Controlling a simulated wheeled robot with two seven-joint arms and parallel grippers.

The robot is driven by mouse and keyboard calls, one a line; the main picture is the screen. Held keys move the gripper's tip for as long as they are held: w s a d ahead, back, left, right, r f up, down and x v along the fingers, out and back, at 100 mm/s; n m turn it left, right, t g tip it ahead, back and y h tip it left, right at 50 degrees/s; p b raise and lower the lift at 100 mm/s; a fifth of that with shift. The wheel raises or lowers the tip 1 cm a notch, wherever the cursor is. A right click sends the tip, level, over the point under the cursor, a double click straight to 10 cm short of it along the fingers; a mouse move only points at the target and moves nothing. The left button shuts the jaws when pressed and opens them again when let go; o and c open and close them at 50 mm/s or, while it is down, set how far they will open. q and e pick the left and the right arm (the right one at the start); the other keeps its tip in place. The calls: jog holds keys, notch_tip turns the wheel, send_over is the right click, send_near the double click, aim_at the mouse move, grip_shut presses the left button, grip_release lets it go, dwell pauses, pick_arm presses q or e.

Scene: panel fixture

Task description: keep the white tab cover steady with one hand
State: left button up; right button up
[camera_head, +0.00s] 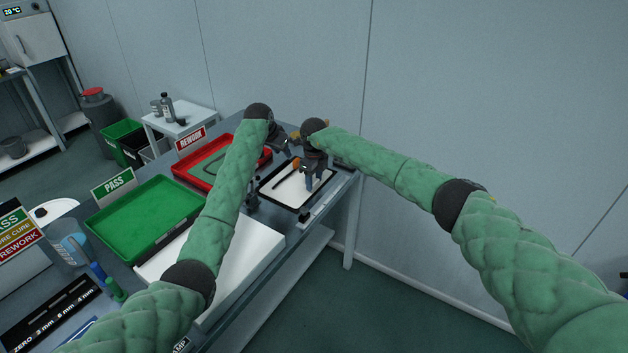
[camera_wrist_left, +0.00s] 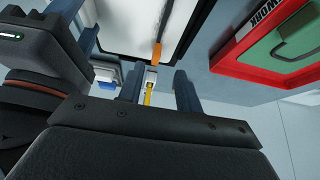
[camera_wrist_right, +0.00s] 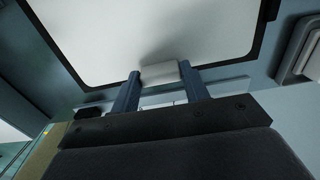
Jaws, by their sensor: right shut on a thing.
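The white tab cover (camera_wrist_right: 159,72) is a small pale block in the right wrist view, between the fingers of my right gripper (camera_wrist_right: 160,90). My right gripper is shut on it at the edge of the white panel (camera_wrist_right: 130,30) with a black border. In the head view my right gripper (camera_head: 314,182) points down over the panel, and the cover cannot be made out there. My left gripper (camera_wrist_left: 158,88) is open and empty near the far edge of the panel. An orange-handled tool (camera_wrist_left: 157,53) shows just beyond its fingertips.
A red REWORK tray (camera_head: 180,172) and a green PASS tray (camera_head: 150,215) stand left of the panel on the bench. A white board (camera_head: 245,255) lies in front, partly behind my left arm. A small side table (camera_head: 182,128) stands behind.

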pick_arm(q)
jog(key=w+d+r+t+h, duration=0.1)
jog(key=w+d+r+t, duration=0.1)
jog(key=w+r+t, duration=0.6)
jog(key=g+h, duration=0.2)
jog(key=g, duration=0.2)
send_near(296, 162)
jog(key=shift+w+a+f, duration=0.15)
jog(key=shift+w+f, duration=0.4)
jog(key=shift+f, duration=0.15)
jog(key=shift+x, duration=4.95)
jog(key=shift+w+r, duration=0.1)
jog(key=shift+c, duration=0.4)
grip_shut()
